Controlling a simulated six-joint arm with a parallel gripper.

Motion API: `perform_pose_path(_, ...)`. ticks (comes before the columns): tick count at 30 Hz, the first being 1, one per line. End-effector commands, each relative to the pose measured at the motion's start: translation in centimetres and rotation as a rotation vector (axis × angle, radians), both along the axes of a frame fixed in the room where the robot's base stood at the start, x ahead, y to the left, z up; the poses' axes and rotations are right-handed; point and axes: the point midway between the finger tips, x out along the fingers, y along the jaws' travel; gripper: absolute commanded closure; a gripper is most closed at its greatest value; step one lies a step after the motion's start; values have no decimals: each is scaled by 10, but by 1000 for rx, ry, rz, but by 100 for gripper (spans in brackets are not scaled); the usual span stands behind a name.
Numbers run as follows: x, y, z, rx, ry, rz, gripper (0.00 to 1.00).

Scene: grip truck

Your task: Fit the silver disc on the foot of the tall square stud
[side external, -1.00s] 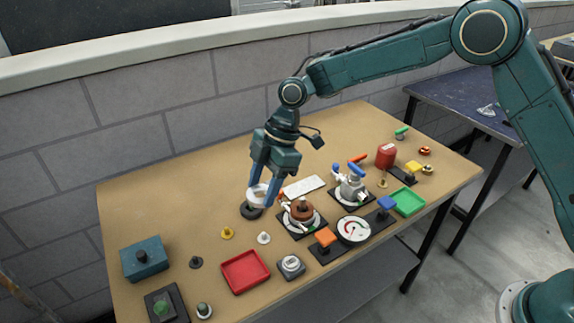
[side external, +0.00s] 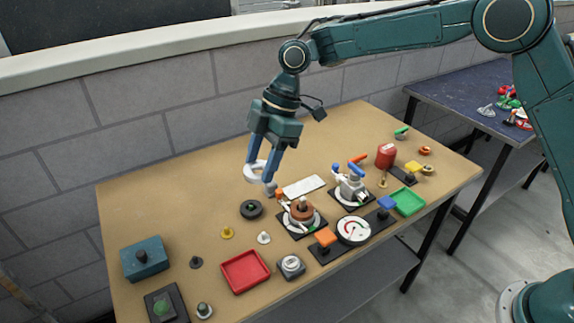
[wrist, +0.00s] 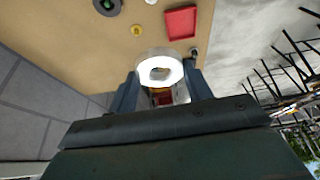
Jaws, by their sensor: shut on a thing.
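My gripper (side external: 260,175) is shut on the silver disc (side external: 249,173), a pale ring with a hole through its middle. I cannot make out for certain which piece is the tall square stud; a dark square plate with a green piece (side external: 160,308) stands at the front left.
A red tray (side external: 245,271), a yellow knob (side external: 227,232) and a teal box (side external: 144,259) lie toward the front left. A brown-topped fixture (side external: 302,211), a dial (side external: 353,230) and a green tray (side external: 408,202) crowd the right. The back left of the table is bare.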

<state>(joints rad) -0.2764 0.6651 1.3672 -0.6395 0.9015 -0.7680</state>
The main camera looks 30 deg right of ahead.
Motion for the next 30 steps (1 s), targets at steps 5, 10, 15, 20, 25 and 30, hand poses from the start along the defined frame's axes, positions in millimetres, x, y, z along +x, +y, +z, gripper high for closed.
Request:
perform_pose_path(5, 0, -1, -1, 0, 0, 2, 74)
perform_pose_path(10, 2, -11, -7, -5, 0, 27, 74)
perform_pose_path(15, 5, -35, -21, -12, 1, 93, 74)
perform_pose_path(20, 5, -64, -38, -14, 2, 181, 74)
perform_pose_path(25, 5, -91, -53, -8, 0, 266, 74)
perform_pose_path(30, 3, -106, -61, -2, 0, 319, 74)
